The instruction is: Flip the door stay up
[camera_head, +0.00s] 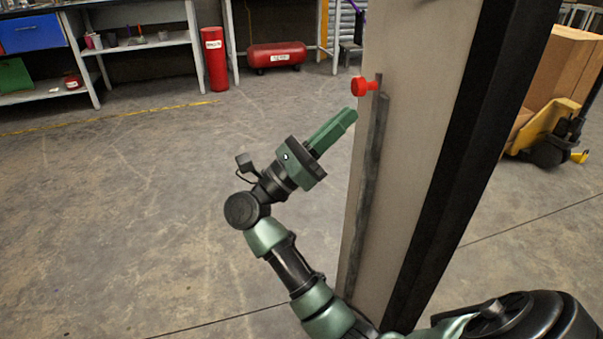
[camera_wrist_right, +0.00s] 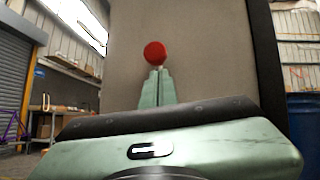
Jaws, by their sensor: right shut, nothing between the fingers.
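The door stay is a dark grey bar (camera_head: 370,185) lying upright along the face of a pale beige door panel (camera_head: 420,95). A red knob (camera_head: 361,87) sticks out to the left at its top end. My right gripper (camera_head: 350,117) is shut and empty, its green fingers pointing up towards the panel, with the tips just below and left of the knob. In the right wrist view the red knob (camera_wrist_right: 155,53) shows just above the shut fingertips; I cannot tell whether they touch. My left gripper is not in view.
The panel has a black edge (camera_head: 480,130) on its right. A yellow pallet truck (camera_head: 545,135) with a cardboard box stands behind it. Shelves, a red cylinder (camera_head: 215,58) and a red tank (camera_head: 276,55) stand at the back. The concrete floor at left is clear.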

